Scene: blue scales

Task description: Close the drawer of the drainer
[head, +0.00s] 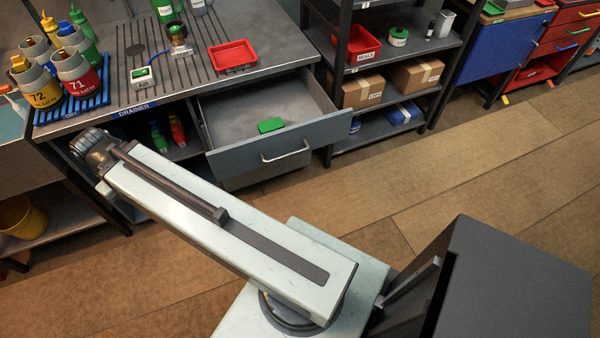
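The drainer (205,80) is a grey metal bench with a grooved top and a blue "DRAINER" label on its front edge. Its drawer (300,143) is pulled out, with a grey-blue front and a light bar handle (286,152). A green item (270,125) lies on the drawer floor. My arm reaches from the lower middle up to the left and ends near the bench's front left. My gripper's fingers cannot be made out there; the arm's end is left of the drawer and apart from its handle.
On the bench stand a blue rack (75,108) with labelled bottles, a small scale (143,76) and a red tray (232,56). A dark shelf unit (395,75) stands right of the drawer. A yellow bucket (22,215) is at the left. The wooden floor in front is mostly clear.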

